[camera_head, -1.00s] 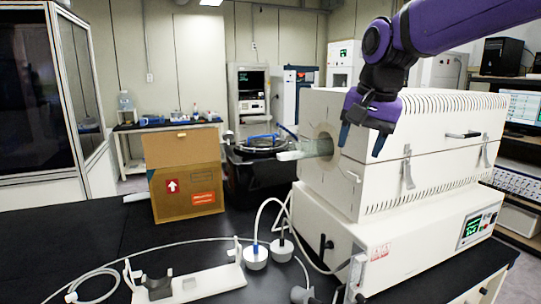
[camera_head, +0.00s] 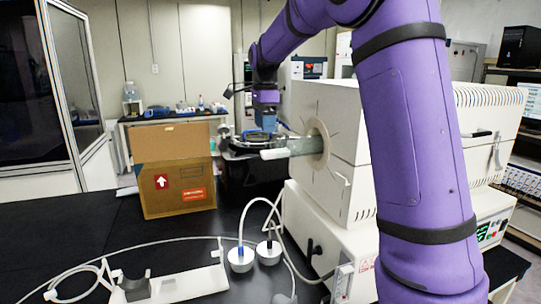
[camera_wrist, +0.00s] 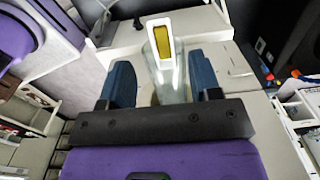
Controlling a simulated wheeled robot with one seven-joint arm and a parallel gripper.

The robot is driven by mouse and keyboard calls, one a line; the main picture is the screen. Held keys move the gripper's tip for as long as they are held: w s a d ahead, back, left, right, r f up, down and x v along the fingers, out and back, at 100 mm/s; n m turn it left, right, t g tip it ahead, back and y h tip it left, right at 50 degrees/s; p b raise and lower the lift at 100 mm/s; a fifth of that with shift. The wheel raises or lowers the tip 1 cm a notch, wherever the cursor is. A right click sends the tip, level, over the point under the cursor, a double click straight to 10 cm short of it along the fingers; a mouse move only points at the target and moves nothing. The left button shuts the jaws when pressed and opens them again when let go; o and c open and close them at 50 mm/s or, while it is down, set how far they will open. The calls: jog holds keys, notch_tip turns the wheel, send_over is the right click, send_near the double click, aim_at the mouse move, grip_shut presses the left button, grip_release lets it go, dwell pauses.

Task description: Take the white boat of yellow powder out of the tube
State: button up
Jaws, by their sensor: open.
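The white boat (camera_head: 274,154) sticks out of the open left end of the clear tube (camera_head: 304,146), which juts from the furnace front. In the wrist view, the boat (camera_wrist: 167,64) is a narrow white trough with yellow powder (camera_wrist: 163,42) at its far end, and the glass tube (camera_wrist: 176,92) shows around its nearer part. My gripper (camera_head: 267,124) is above and slightly behind the tube's mouth in the head view. In the wrist view, my gripper (camera_wrist: 162,78) is open, with its blue fingers on either side of the boat and tube, holding nothing.
The furnace (camera_head: 340,150) stands to the right, partly hidden by my arm. A cardboard box (camera_head: 176,180) stands left of the tube. A white stand (camera_head: 185,287), capped fittings (camera_head: 241,259) and hoses lie at the front. The bench at left is clear.

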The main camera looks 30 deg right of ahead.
jog(key=shift+f, duration=4.3)
jog(key=c, duration=0.7)
jog(key=shift+c, duration=0.2)
jog(key=shift+r, duration=0.2)
jog(key=w+a, duration=0.2)
jog(key=a, duration=0.7)
jog(key=shift+a, duration=0.4)
jog(key=s+a, duration=0.2)
jog(key=s, duration=0.4)
jog(key=s+a, duration=0.3)
jog(key=s, duration=0.4)
jog(key=shift+a, duration=0.35)
